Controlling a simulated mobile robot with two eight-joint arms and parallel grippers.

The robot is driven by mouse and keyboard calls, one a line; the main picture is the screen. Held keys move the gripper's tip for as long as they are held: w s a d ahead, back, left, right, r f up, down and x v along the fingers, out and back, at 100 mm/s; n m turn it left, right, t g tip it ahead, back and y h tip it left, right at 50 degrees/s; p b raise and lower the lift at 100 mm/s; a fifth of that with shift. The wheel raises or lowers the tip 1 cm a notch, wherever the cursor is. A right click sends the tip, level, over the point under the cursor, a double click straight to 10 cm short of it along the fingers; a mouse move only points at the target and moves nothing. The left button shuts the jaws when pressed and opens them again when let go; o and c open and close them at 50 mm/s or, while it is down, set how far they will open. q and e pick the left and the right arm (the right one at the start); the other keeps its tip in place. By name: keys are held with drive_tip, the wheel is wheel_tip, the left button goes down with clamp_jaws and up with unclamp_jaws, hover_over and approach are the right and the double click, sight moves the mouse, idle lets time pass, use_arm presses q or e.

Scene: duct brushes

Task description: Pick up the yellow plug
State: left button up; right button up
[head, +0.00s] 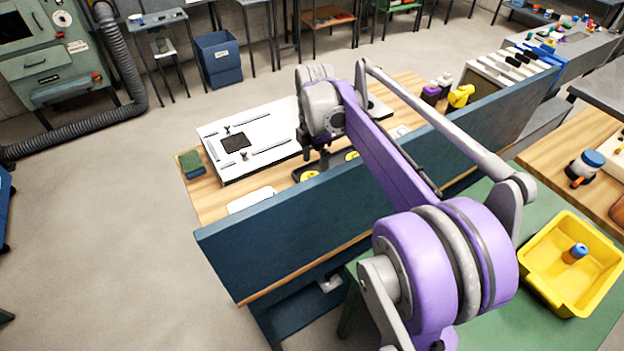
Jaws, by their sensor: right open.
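My right arm reaches over a blue panel from the lower right. Its gripper (316,166) is open, pointing down over the wooden bench behind the panel. Its fingers are small and dark and partly hidden by my wrist. A small yellow round piece (309,176), possibly the yellow plug, sits on a dark holder just below and left of the gripper. A second yellow round piece (351,156) shows to the right of the gripper. I cannot tell which is the plug, or whether the fingers touch either. My left gripper is not in view.
The blue panel (290,235) stands along the bench's near side. A white board (270,130) with slots lies on the bench, with a green sponge (191,162) beside it. Purple-and-black and yellow bottles (460,96) stand farther right. A yellow bin (540,262) sits on the green table.

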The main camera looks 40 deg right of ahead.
sight(313, 174)
drive_tip(key=f, duration=0.4)
drive_tip(key=shift+w+f, duration=0.25)
drive_tip(key=shift+w, duration=0.1)
drive_tip(key=c, duration=1.1)
